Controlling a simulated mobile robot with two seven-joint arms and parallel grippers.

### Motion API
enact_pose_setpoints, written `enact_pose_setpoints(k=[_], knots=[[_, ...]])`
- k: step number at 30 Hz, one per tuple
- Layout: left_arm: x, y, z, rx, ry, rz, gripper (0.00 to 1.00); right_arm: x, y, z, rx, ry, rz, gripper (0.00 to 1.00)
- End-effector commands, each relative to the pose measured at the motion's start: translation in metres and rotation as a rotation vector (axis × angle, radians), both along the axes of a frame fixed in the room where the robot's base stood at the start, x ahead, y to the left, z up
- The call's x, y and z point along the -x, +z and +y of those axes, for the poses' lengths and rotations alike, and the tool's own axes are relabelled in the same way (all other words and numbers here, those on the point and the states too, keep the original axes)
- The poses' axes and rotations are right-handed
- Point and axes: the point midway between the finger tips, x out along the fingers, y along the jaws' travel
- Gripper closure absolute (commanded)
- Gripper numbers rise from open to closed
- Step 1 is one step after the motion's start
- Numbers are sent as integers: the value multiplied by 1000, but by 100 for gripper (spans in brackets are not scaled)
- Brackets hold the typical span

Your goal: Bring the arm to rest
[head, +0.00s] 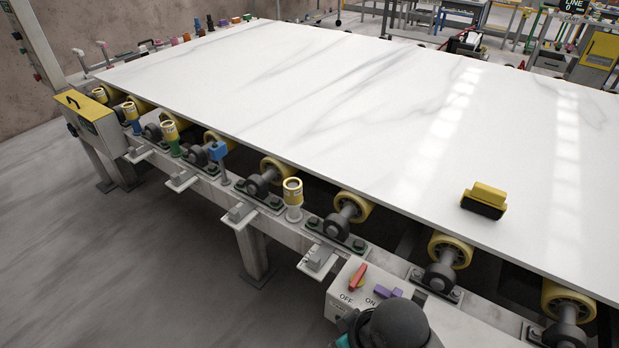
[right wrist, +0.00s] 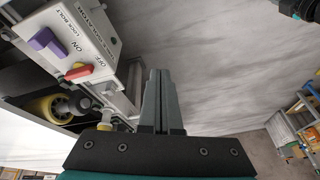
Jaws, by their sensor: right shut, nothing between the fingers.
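My right gripper (right wrist: 158,78) shows in the right wrist view with its two dark fingers together and nothing between them. It is beside the grey control box (right wrist: 95,30), apart from it as far as I can see. In the head view a dark rounded part of my arm is at the bottom edge, in front of the control box (head: 345,300). The box carries a red handle (head: 357,275) by OFF and a purple lock bolt (head: 383,292) by ON. My left gripper is not seen.
A large white veined slab (head: 330,110) lies on yellow rollers (head: 353,207) along a grey frame (head: 228,190). A yellow and black block (head: 485,199) sits on the slab. A yellow box (head: 90,112) is at the frame's left end. The floor (head: 110,270) at left is clear.

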Motion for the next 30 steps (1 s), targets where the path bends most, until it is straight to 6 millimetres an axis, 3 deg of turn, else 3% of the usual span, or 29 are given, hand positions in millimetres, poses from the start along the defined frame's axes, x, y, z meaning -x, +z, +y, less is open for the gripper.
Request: enact_pose_setpoints(k=[6,17,26,30], knots=[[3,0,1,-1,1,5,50,29,18,-44,26,-219,-16,100],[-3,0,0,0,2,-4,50,68,40,-109,123,-461,-25,100],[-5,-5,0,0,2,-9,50,58,-16,-107,131,-455,0,100],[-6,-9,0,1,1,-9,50,56,-50,-106,134,-452,13,100]])
